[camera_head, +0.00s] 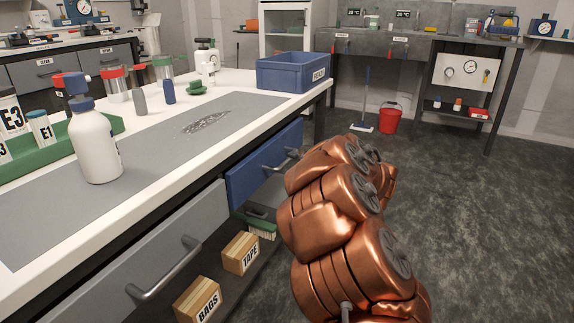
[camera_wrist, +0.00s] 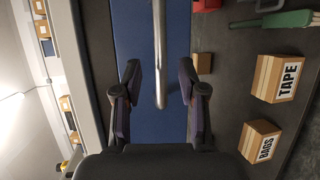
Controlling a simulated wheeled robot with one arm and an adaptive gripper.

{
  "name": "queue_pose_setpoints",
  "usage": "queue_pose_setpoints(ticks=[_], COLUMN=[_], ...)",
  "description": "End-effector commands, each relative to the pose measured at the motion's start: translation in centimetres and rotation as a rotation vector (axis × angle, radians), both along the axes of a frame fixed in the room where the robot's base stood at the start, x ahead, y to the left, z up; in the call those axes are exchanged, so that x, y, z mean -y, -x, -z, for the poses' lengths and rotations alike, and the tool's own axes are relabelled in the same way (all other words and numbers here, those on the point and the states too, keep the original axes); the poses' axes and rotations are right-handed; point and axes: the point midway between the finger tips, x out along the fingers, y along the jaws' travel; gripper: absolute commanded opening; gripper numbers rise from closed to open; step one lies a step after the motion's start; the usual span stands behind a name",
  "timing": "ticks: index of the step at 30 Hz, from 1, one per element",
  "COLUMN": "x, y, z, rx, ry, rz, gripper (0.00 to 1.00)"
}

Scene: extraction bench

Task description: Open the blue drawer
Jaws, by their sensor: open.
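The blue drawer (camera_head: 262,168) is under the bench top, right of a grey drawer, and its front looks flush with the bench. Its metal bar handle (camera_head: 280,163) sticks out toward my arm. In the wrist view the blue drawer front (camera_wrist: 133,30) fills the middle, and the handle (camera_wrist: 159,40) runs down between my fingers. My gripper (camera_wrist: 159,80) is open, with one finger on each side of the handle and a gap on both sides. How deep the handle sits between the fingers is hard to tell. In the head view my arm hides my gripper.
A grey drawer (camera_head: 150,250) with a handle is at the left. Below, a shelf holds a TAPE box (camera_head: 240,253), a BAGS box (camera_head: 198,299) and a green brush (camera_head: 262,228). A blue crate (camera_head: 290,72) stands on the bench top. Floor right of my arm is clear.

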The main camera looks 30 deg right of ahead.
Motion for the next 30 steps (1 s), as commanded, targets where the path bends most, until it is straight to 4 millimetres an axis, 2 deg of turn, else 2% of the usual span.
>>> queue_pose_setpoints(ticks=[3, 9, 20, 30], x=[-0.3, -0.6, -0.6, -0.6], y=[-1.7, -4.0, -4.5, -4.5], z=[0.6, 1.0, 0.9, 0.9], rx=[0.002, 0.001, 0.000, -0.001], ry=[-0.001, -0.002, -0.002, -0.001], rz=[-0.002, -0.001, 0.002, 0.002], gripper=[0.41, 0.41, 0.40, 0.05])
